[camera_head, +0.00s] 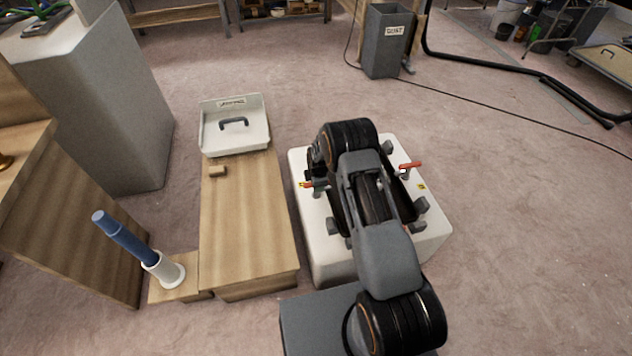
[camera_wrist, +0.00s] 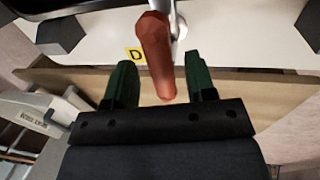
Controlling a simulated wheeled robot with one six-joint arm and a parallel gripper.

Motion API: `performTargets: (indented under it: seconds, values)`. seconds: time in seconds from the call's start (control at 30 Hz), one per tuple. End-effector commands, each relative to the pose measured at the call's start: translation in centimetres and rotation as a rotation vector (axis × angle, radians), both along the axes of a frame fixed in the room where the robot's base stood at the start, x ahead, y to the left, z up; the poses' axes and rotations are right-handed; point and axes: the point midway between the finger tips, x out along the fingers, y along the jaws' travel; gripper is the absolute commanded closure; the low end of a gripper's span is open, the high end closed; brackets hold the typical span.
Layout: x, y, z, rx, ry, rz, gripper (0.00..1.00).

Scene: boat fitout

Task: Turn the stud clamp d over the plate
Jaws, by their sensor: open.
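Stud clamp d shows in the wrist view as a red handle (camera_wrist: 155,50) on a bright metal post, beside a yellow label marked D. In the head view its red handle (camera_head: 309,184) is at the left side of the white block, mostly hidden by my gripper (camera_head: 319,186). My gripper's green fingers (camera_wrist: 161,68) are open, one on each side of the handle, with a gap to each. The handle points toward my palm. The dark plate (camera_wrist: 105,5) shows only as a strip at the top of the wrist view; my arm covers most of it in the head view.
A second red-handled clamp (camera_head: 410,166) stands at the block's right side. Grey lugs (camera_head: 420,204) surround the plate. A wooden bench (camera_head: 245,220) with a white tray (camera_head: 234,125) stands left. A grey dust bin (camera_head: 386,45) is behind. Floor to the right is clear.

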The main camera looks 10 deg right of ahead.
Motion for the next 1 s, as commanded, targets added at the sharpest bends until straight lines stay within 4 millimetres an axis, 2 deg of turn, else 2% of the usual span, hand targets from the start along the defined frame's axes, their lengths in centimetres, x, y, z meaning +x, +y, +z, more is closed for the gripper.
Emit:
performTargets:
  seconds: [0.17, 0.5, 0.7, 1.0]
  values:
    - [-0.2, 0.0, 1.1, 0.0, 0.001, 0.0, 0.5]
    - [-1.4, 0.1, 7.7, 0.0, -0.002, 0.002, 0.5]
    - [-2.1, 0.1, 11.0, 0.0, -0.001, 0.002, 0.5]
    - [-2.7, 0.1, 13.4, 0.0, 0.0, 0.002, 0.5]
